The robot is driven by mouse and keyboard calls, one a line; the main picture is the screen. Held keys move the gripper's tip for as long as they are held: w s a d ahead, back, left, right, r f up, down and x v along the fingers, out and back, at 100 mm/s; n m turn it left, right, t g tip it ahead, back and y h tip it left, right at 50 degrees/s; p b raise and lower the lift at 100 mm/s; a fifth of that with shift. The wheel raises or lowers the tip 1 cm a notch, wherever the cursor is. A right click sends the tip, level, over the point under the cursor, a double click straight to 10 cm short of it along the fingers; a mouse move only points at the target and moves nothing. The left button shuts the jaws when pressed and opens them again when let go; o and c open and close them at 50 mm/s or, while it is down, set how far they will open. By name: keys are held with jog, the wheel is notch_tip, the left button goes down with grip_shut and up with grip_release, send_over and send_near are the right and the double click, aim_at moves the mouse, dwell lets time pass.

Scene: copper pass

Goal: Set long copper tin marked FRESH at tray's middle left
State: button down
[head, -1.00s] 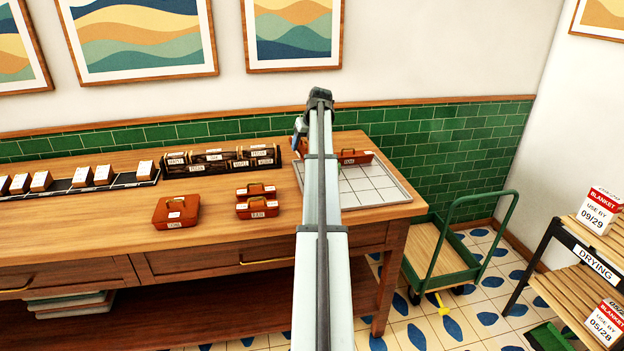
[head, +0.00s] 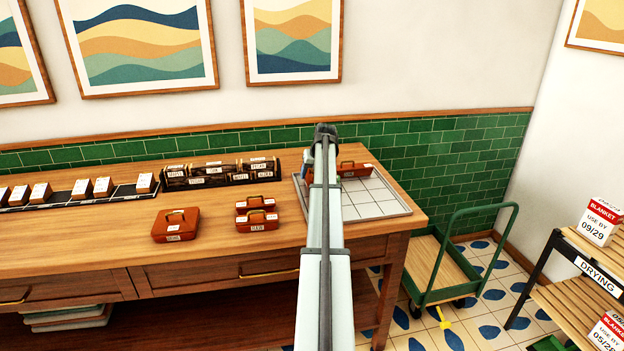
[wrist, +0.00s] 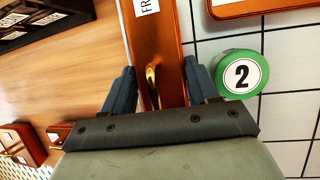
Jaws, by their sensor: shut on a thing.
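My gripper (wrist: 158,88) is shut on a long copper tin (wrist: 158,30) with a brass handle. Its white label shows only "FR"; the rest is cut off. The tin lies lengthwise along the left side of the tiled tray (head: 385,208), with table wood to its left and tray tiles (wrist: 285,85) to its right. I cannot tell whether it touches the tray. In the head view my arm hides most of it, and one blue finger (head: 307,168) shows. Another copper tin (head: 353,169) sits at the tray's back. A green round piece marked 2 (wrist: 241,74) is right of the held tin.
Two small copper tins (head: 257,222) and a wider one (head: 176,225) stand on the table left of the tray. A rack of dark tins (head: 220,172) is behind them. A green cart (head: 445,262) stands beyond the table's right end. The tray's right part is clear.

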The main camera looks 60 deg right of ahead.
jog(key=shift+f, duration=0.95)
jog(key=shift+f, duration=0.1)
jog(key=shift+c, duration=1.4)
grip_release()
jog(key=v, duration=1.2)
